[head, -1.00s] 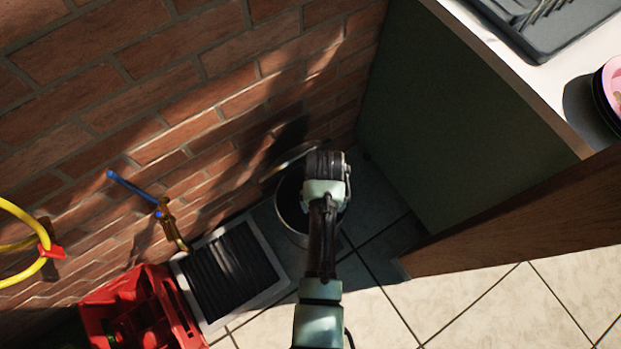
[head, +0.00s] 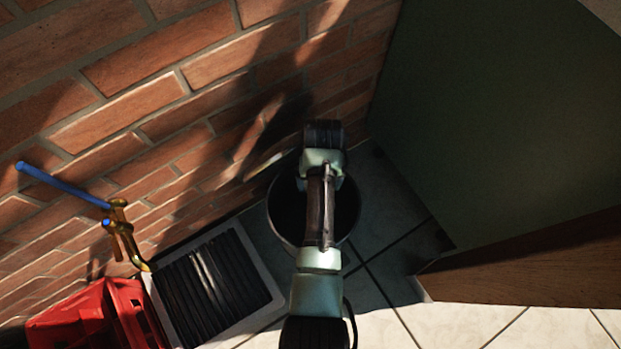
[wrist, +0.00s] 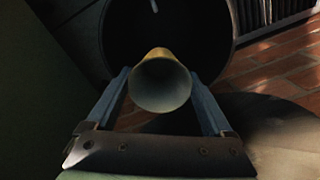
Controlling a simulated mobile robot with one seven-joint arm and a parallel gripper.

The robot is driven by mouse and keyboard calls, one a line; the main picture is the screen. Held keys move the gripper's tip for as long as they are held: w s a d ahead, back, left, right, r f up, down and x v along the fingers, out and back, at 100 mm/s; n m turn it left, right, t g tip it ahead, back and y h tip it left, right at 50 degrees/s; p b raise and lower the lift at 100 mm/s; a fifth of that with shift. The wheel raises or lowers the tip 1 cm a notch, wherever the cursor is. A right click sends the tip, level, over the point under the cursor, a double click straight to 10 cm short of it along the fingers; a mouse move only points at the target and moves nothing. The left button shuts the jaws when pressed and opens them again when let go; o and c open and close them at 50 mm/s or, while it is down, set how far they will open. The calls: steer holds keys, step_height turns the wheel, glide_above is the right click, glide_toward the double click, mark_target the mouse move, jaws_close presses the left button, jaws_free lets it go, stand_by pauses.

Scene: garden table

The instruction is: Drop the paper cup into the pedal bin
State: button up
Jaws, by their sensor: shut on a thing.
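In the wrist view the paper cup (wrist: 161,84) is yellowish outside, with its grey open mouth toward the camera. My gripper (wrist: 160,82) is shut on it, one blue finger on each side. Beyond the cup is the dark round opening of the pedal bin (wrist: 225,50). In the head view the bin (head: 283,224) stands on the floor by the brick wall, its inside dark and its lid raised against the wall side. My arm hangs over the bin and hides the cup and the gripper's fingers there.
A drain grate (head: 215,278) in a pale frame lies left of the bin. A red crate (head: 105,315) and a brass tap with a blue handle (head: 120,222) are further left. A dark green cabinet side (head: 490,110) stands close on the right. Pale floor tiles are clear in front.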

steer(key=shift+f+b, duration=3.05)
steer(key=shift+b, duration=0.6)
steer(key=shift+r, duration=0.1)
steer(key=o, duration=1)
steer(key=shift+o, duration=0.2)
step_height(320, 180, up, 8)
steer(key=p, duration=0.4)
steer(key=shift+f, duration=0.2)
steer(key=shift+f, duration=0.1)
